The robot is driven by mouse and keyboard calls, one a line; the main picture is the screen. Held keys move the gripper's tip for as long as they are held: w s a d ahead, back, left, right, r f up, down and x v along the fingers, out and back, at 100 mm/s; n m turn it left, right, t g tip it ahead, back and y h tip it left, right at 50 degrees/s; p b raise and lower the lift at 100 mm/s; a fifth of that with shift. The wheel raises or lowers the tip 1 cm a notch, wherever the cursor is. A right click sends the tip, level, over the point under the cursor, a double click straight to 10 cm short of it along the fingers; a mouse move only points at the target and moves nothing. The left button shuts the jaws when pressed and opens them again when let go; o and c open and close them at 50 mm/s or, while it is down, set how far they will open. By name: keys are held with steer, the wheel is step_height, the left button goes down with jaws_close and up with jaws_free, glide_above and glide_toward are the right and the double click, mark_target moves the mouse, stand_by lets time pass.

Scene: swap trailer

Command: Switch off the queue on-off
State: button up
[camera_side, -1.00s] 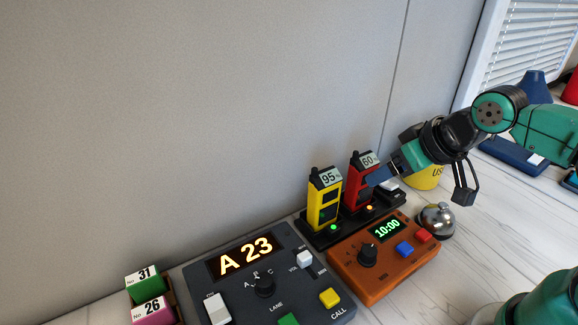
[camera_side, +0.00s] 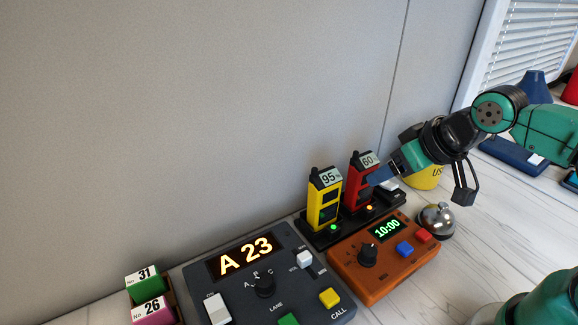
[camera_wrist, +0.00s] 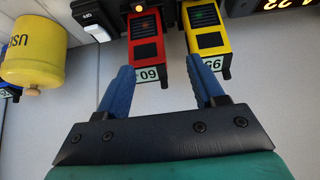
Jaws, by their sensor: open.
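The dark grey queue console (camera_side: 236,285) stands at the front with its lit display reading "A 23". Its white on-off switch (camera_side: 217,308) is at the console's lower left, by a small label. My gripper (camera_side: 381,176) is up at the right by the red handset (camera_side: 360,183), well away from this switch. In the wrist view my gripper (camera_wrist: 160,72) is open, its blue fingers apart with nothing held. The red handset (camera_wrist: 147,45) shows beyond and between the fingertips. Only a corner of the lit display (camera_wrist: 285,4) shows there; the on-off switch is out of that view.
A yellow handset (camera_side: 324,203) stands beside the red one in a black charger (camera_side: 312,236), which has its own white switch (camera_wrist: 98,22).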

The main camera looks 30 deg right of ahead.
steer(key=shift+a+r, duration=0.1)
steer(key=shift+a, duration=0.05)
steer(key=c, duration=0.3)
steer(key=shift+g+y, duration=0.5)
steer(key=shift+g, duration=0.2)
steer(key=a, duration=0.1)
steer(key=w+a+r, duration=0.1)
steer(key=a, duration=0.1)
steer(key=w+a+r, duration=0.1)
steer(key=a, duration=0.1)
steer(key=shift+a+r, duration=0.1)
steer(key=shift+r, duration=0.15)
jaws_close()
steer(key=s+a+r+g, duration=0.1)
steer(key=a+g, duration=0.1)
steer(key=a, duration=0.9)
steer(key=s+a+r+g+h, duration=0.1)
steer(key=a+g, duration=0.1)
steer(key=a, duration=1)
steer(key=shift+s+r, duration=0.2)
steer(key=shift+s, duration=0.1)
